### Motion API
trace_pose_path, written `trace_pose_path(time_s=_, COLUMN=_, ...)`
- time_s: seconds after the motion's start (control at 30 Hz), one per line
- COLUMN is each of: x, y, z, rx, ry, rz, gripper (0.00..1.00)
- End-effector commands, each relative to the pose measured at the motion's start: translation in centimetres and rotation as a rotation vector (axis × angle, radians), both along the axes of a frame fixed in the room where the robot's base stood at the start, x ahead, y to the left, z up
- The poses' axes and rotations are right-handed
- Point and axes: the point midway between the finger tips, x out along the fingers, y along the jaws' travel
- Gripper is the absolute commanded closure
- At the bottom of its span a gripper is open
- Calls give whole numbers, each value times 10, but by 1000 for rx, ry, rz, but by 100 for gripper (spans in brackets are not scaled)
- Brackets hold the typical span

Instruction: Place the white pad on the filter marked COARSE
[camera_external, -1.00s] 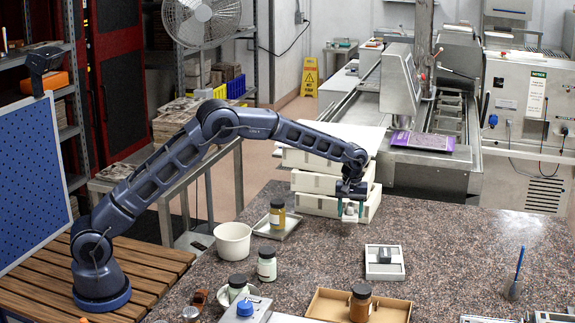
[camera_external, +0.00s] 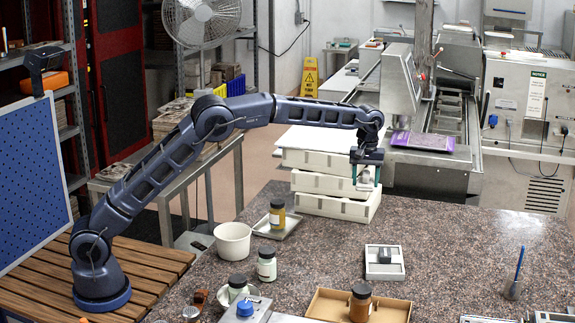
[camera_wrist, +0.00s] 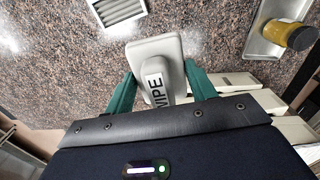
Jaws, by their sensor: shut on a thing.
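My gripper (camera_external: 364,182) is shut on a pale, rounded-square pad (camera_wrist: 152,48) with a grip lettered WIPE. In the wrist view the gripper's green fingers (camera_wrist: 160,88) stand on either side of that grip. In the external view the pad is held in the air in front of the stacked white trays, small and partly hidden by the fingers. A white frame with grey slats (camera_wrist: 118,10) is cut off at the wrist view's top edge. It seems to be the white square piece (camera_external: 370,271) with a dark block on the counter. No COARSE marking is readable.
White trays (camera_external: 330,207) are stacked at the counter's back edge. A jar with yellow-brown contents (camera_external: 277,218) stands on a small metal tray. A white tub (camera_external: 233,241), other jars and a cardboard tray (camera_external: 325,304) lie nearer.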

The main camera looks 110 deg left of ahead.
Motion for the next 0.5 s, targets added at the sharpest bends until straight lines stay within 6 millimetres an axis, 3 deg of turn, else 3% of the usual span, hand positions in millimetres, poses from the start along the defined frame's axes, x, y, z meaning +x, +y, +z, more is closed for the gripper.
trace_pose_path(time_s=0.1, x=36, y=-44, z=11, rx=1, ry=-1, rz=-39, gripper=67)
trace_pose_path(time_s=0.3, x=77, y=-105, z=27, rx=2, ry=0, rz=-84, gripper=67)
trace_pose_path(time_s=0.5, x=98, y=-142, z=36, rx=1, ry=0, rz=-111, gripper=67)
